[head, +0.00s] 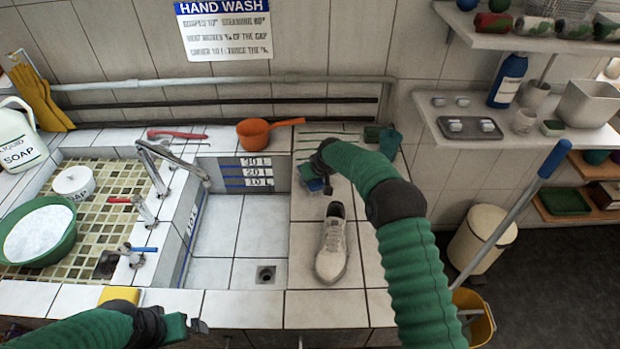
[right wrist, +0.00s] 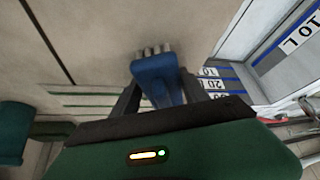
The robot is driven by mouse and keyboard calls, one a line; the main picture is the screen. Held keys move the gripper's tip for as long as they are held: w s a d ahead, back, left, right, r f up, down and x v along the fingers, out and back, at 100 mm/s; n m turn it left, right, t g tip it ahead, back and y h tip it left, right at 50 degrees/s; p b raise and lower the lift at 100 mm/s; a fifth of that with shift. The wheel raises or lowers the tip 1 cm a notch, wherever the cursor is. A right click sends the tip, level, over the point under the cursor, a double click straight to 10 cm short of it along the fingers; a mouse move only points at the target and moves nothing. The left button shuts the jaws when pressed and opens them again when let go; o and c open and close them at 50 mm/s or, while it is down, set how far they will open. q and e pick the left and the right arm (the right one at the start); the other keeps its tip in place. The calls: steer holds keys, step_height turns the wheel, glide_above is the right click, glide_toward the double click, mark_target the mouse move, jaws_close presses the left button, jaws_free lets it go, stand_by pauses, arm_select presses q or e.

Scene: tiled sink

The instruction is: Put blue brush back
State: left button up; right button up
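The blue brush (right wrist: 155,75) lies between the two fingers of my right gripper (right wrist: 160,80), its pale bristles pointing away from the palm. The fingertips meet the sides of its wide head, and the gripper looks shut on it. In the head view, my right gripper (head: 318,183) is over the counter right of the sink basin, with a bit of the blue brush showing beside it; the arm hides part of the area. My left gripper (head: 196,326) is low at the front edge, seen from behind; its finger opening is unclear.
A white shoe (head: 332,248) stands on the counter in front of the right gripper. Green strips (head: 335,133), an orange scoop (head: 262,132) and a teal cup (head: 390,140) are behind. The basin (head: 235,235) is empty. A yellow sponge (head: 119,295) lies near the left arm.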

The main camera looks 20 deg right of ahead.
steer(key=shift+o, duration=1.4)
steer(key=shift+w+a+r, duration=0.1)
steer(key=shift+a+r, duration=0.05)
steer(key=shift+a, duration=0.6)
steer(key=shift+r, duration=0.4)
steer(key=d+v, duration=0.1)
steer(key=v, duration=1)
steer(key=s+a+f+g, duration=0.1)
steer(key=s, duration=1)
steer(key=s+a+f+g, duration=0.1)
steer(key=s, duration=1.1)
steer(key=s+a+f+m+g, duration=0.1)
steer(key=s+f, duration=0.1)
steer(key=s, duration=1)
steer(key=shift+s+a+h, duration=0.2)
steer(key=shift+a+h, duration=0.05)
steer(key=shift+h, duration=0.15)
arm_select(q)
steer(key=shift+a, duration=0.25)
arm_select(e)
steer(key=shift+w+d, duration=0.1)
steer(key=shift+w, duration=0.05)
